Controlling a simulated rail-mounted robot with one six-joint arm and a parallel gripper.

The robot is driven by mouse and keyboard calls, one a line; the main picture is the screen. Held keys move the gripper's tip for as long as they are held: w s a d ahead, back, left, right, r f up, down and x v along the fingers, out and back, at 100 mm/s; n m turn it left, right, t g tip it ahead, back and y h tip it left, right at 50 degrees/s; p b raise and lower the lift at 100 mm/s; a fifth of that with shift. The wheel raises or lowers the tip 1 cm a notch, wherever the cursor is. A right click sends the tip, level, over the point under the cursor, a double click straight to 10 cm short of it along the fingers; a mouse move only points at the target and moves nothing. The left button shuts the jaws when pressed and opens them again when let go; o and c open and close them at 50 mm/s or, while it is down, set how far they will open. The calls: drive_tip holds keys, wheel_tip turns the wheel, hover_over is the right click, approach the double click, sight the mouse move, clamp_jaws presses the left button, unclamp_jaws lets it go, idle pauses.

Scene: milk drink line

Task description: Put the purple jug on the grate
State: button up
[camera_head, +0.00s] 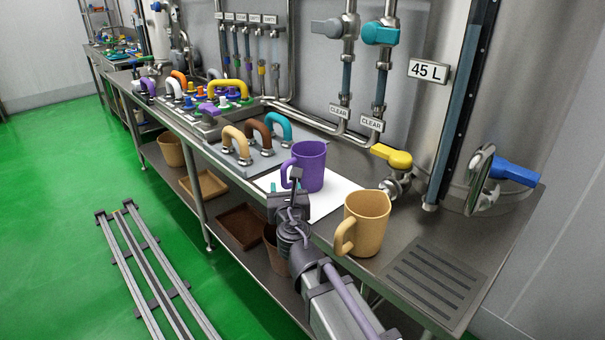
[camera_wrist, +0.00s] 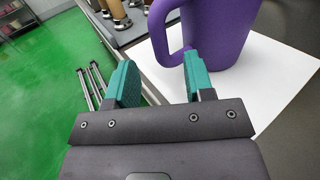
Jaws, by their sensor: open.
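The purple jug (camera_head: 310,166) stands upright on a white sheet (camera_head: 338,194) on the bench, its handle toward the left. In the wrist view the purple jug (camera_wrist: 218,30) is close ahead, with its handle at the fingers. My gripper (camera_head: 284,184) is open at the handle side of the jug. In the wrist view my gripper (camera_wrist: 160,84) shows two green fingers apart, the right one near or touching the handle; I cannot tell which. The grate (camera_head: 432,272) is a set of dark slots at the near right end of the bench, with nothing on it.
A tan jug (camera_head: 368,222) stands between the purple jug and the grate. A yellow-handled valve (camera_head: 392,156) and a blue-handled valve (camera_head: 515,171) are behind. Coloured pipe loops (camera_head: 257,132) stand left of the sheet. Brown bins are on the lower shelf.

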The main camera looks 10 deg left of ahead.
sight(284, 180)
drive_tip(key=x, duration=0.5)
drive_tip(key=shift+w+r, duration=0.1)
drive_tip(key=shift+w, duration=0.05)
drive_tip(key=shift+c, duration=0.4)
clamp_jaws()
